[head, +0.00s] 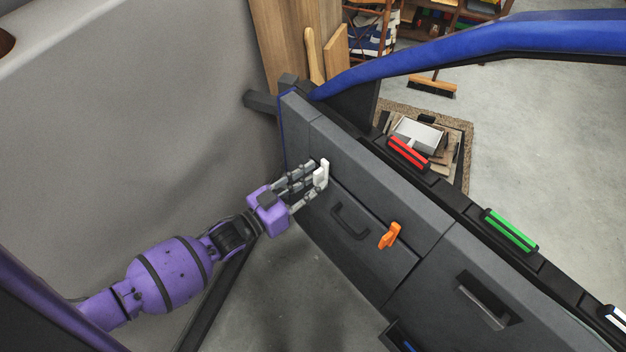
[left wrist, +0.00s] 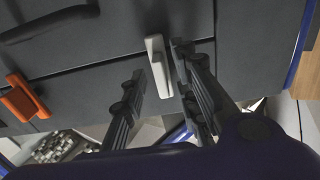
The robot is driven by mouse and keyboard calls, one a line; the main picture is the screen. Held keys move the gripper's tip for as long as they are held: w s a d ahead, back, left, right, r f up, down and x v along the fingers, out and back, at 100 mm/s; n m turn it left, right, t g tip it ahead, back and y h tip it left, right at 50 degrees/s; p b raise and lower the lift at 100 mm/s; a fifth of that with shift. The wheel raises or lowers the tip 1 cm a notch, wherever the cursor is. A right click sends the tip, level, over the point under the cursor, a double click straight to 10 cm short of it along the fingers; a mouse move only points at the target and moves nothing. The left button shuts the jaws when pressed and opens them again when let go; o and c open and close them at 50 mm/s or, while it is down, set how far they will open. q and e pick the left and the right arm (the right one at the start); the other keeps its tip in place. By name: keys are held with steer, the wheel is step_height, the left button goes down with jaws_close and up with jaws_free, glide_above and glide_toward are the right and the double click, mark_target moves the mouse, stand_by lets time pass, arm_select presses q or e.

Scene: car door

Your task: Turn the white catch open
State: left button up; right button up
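The white catch (head: 324,171) sits on the dark grey door panel, near the seam above the flap with the dark handle. In the left wrist view the white catch (left wrist: 158,68) is a narrow bar, nearly upright and slightly tilted. My left gripper (head: 309,184) is at the catch, its fingers reaching in from the left. In the left wrist view my left gripper (left wrist: 161,66) is open, with one finger on each side of the catch. A gap shows on the left; the right finger is very close, and I cannot tell if it touches. My right gripper is not in view.
An orange catch (head: 389,236) and a dark handle (head: 349,222) are on the panel right of my gripper. A larger handle (head: 484,302) is farther right. Red (head: 408,154) and green (head: 511,231) pieces line the top edge. A blue frame bar (head: 450,48) arches above.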

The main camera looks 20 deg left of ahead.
arm_select(q)
steer(key=shift+w+d, duration=0.15)
steer(key=shift+w, duration=0.15)
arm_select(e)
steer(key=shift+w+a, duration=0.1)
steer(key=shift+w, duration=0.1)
arm_select(q)
jaws_close()
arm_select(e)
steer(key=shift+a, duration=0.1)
